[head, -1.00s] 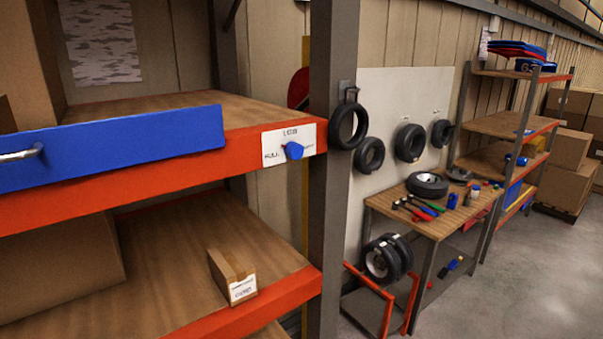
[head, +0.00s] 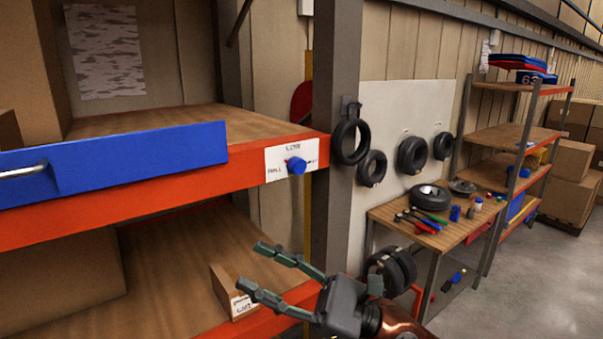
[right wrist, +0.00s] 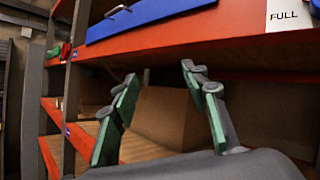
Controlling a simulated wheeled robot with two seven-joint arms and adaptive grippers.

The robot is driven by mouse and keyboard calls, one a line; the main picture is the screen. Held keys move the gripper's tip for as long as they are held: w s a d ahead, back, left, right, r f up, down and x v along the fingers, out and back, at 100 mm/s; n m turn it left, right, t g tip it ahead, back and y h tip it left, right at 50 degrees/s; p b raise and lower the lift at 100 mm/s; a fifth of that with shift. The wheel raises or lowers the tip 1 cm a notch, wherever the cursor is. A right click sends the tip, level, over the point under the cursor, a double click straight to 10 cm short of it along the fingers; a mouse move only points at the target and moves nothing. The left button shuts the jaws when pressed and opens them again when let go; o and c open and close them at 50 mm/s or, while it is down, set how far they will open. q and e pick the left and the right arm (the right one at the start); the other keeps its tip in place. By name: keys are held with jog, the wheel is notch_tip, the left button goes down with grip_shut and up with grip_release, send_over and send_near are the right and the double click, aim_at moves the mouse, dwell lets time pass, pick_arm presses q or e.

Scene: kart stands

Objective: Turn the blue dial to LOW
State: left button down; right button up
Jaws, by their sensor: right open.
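The blue dial (head: 297,166) sits on a white label plate (head: 279,160) at the right end of the orange shelf edge. The plate reads LOW at the top and FULL at the left; the right-hand word is too small to read. A red mark shows beside the knob, but its exact pointing is unclear. My right gripper (head: 262,271) is open and empty, below the dial and in front of the lower shelf. My left gripper is not in view.
A blue panel with a handle (head: 120,158) fronts the upper shelf. A small labelled cardboard box (head: 231,290) stands on the lower shelf behind my gripper. A grey post (head: 335,120) rises right of the dial. A workbench (head: 446,236) with tyres and tools stands farther right.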

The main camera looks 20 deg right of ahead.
jog(key=s+a+n+g+h, duration=0.1)
jog(key=a+n+g+h, duration=0.15)
jog(key=n, duration=0.25)
jog(key=n+t+h, duration=0.5)
jog(key=t+h, duration=0.5)
jog(key=h, duration=0.3)
send_near(300, 169)
jog(key=a, duration=0.1)
jog(key=x, duration=0.2)
jog(key=p+x, duration=0.1)
jog(key=x, duration=0.4)
jog(key=shift+w+d+r+p, duration=0.1)
jog(key=shift+w+d+p, duration=0.1)
jog(key=shift+d+p, duration=0.15)
jog(key=shift+w+a, duration=0.2)
jog(key=shift+w, duration=0.5)
jog(key=shift+c, duration=0.4)
grip_shut()
